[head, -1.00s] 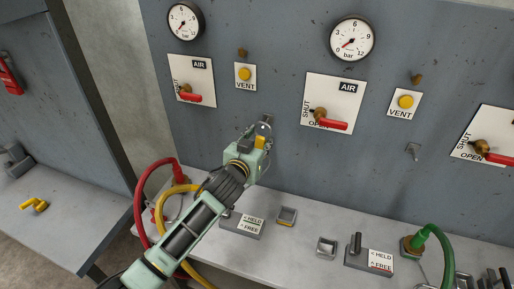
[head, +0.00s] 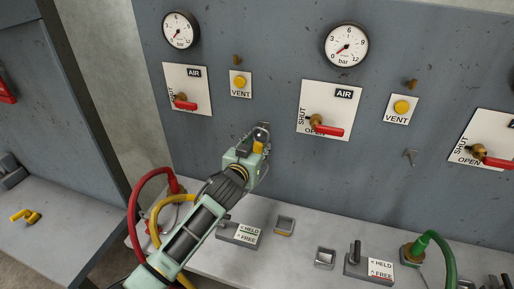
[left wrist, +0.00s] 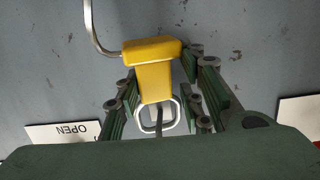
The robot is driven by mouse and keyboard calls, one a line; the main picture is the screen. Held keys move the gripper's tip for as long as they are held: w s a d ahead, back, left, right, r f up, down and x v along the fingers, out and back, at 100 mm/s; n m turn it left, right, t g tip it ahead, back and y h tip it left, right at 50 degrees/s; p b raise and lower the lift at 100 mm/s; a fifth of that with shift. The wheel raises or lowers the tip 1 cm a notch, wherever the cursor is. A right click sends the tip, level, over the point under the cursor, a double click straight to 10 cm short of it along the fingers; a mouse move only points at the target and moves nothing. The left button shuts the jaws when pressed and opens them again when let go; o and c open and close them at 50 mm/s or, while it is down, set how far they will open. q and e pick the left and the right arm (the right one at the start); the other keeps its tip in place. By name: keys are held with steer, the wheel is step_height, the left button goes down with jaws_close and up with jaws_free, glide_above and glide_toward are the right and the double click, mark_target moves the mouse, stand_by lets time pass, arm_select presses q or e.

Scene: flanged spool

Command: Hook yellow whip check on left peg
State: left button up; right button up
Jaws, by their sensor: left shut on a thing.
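My left gripper (head: 258,147) is shut on the yellow whip check (left wrist: 153,68), close in front of the grey panel. The whip check's yellow T-shaped grip lies between the fingers in the left wrist view, with a bent wire (left wrist: 93,28) above it. A pale metal loop (left wrist: 142,118) sticks out beyond the grip. A grey rod-like part (left wrist: 159,120) shows inside the loop; I cannot tell whether it passes through. The left peg is not clearly visible around my gripper in the head view. A similar peg (head: 410,155) on the right is bare. My right gripper is not in view.
A red hose (head: 136,205) and a yellow hose (head: 155,215) curve beside my left arm. A ledge with a HELD/FREE block (head: 240,234) and square sockets (head: 285,225) lies below. Red valve levers (head: 328,131) project from the panel. A green hose (head: 449,262) stands at right.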

arm_select(q)
steer(key=o, duration=1.1)
steer(key=shift+o, duration=0.2)
